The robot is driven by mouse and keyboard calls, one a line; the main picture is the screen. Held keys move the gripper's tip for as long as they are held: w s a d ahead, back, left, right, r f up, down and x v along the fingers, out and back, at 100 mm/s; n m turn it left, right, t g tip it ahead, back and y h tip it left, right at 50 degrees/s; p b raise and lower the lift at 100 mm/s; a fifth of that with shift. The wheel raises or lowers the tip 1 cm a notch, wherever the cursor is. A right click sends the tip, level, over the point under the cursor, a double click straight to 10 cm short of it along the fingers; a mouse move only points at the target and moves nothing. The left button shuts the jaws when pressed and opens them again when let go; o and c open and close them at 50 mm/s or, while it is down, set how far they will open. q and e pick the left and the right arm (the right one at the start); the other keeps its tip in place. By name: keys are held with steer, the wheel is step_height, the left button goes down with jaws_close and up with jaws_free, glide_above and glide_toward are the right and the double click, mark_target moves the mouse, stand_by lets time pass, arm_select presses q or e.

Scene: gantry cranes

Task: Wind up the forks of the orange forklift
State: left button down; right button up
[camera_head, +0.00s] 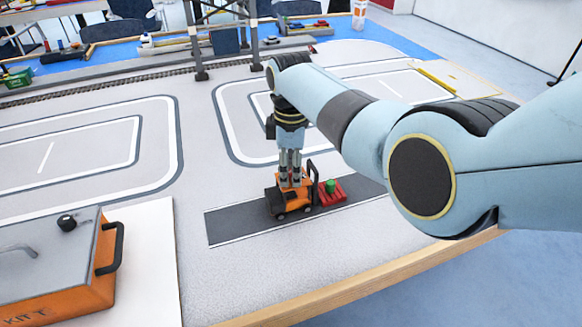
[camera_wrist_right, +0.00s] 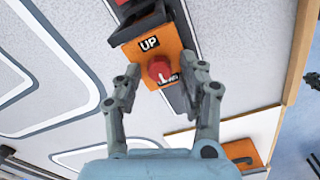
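The orange forklift (camera_head: 291,204) stands on a dark grey strip on the table, with its dark mast toward the right. In the right wrist view its orange top (camera_wrist_right: 139,51) bears an "UP" label and a red knob (camera_wrist_right: 159,69); a second label is partly covered by the knob. My right gripper (camera_head: 291,178) points down over the forklift. In the right wrist view the right gripper (camera_wrist_right: 164,74) is open, its fingers on both sides of the knob with visible gaps. My left gripper is not in view.
A red pallet (camera_head: 333,196) with a green piece (camera_head: 330,186) sits just right of the forklift. An orange and grey case (camera_head: 60,275) stands at the lower left. Dark crane legs (camera_head: 200,45) stand at the back. The table's wooden edge (camera_head: 370,278) runs along the front.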

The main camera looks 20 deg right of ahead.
jaws_close()
steer(key=m+p, duration=0.1)
steer(key=m, duration=0.2)
steer(key=shift+w+r+p, duration=0.1)
steer(key=shift+p, duration=0.2)
steer(key=m+p, duration=0.1)
steer(key=m, duration=0.3)
steer(key=shift+d+m, duration=0.15)
steer(key=shift+m, duration=0.15)
steer(key=m+p, duration=0.1)
steer(key=m, duration=0.5)
steer(key=shift+w+d, duration=0.1)
steer(key=m, duration=0.6)
steer(key=shift+d+m+p, duration=0.1)
steer(key=shift+m+p, duration=0.25)
steer(key=shift+m, duration=0.05)
